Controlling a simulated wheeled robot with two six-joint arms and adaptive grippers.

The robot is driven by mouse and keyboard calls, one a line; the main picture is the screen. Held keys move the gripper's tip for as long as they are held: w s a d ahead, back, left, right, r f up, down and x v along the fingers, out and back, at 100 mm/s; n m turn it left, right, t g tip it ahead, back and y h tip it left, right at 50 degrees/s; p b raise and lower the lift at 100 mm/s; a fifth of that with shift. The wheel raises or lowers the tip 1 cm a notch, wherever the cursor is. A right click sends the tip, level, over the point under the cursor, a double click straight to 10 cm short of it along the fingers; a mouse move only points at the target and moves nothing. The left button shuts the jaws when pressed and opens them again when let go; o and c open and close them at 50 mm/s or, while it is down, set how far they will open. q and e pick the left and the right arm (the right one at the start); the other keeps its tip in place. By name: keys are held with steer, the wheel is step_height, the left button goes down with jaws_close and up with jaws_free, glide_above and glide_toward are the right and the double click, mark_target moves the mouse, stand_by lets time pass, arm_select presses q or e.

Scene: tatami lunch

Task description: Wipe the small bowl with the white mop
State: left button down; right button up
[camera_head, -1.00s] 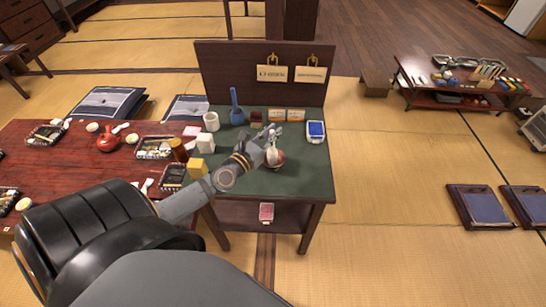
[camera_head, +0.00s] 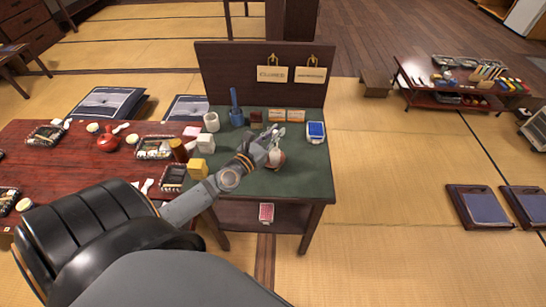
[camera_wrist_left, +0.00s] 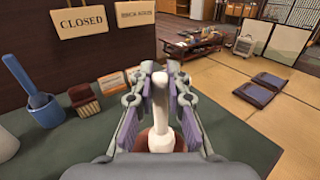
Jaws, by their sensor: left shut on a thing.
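My left gripper (camera_head: 273,134) is shut on the white mop (camera_head: 274,154) above the green-topped stand. In the left wrist view, the white mop (camera_wrist_left: 187,124) stands between the fingers of my left gripper (camera_wrist_left: 173,82), its head pointing down. The small reddish-brown bowl (camera_head: 280,163) sits on the green top right under the mop. In the left wrist view, part of the bowl (camera_wrist_left: 154,141) shows below the fingers, mostly hidden by the gripper. The mop's lower end is at the bowl, but I cannot tell whether they touch. My right gripper is not in view.
On the green top (camera_head: 305,178) stand a blue brush in a holder (camera_head: 236,116), a white cup (camera_head: 211,122), a yellow block (camera_head: 198,169) and a blue-and-white box (camera_head: 316,132). A dark board with signs (camera_head: 272,74) rises behind. The front right of the top is clear.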

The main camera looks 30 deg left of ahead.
arm_select(q)
steer(key=shift+s+a, duration=0.1)
steer(key=shift+a, duration=0.45)
steer(key=shift+s+d, duration=0.35)
steer(key=shift+d, duration=0.3)
steer(key=shift+w, duration=0.1)
steer(key=shift+w, duration=0.4)
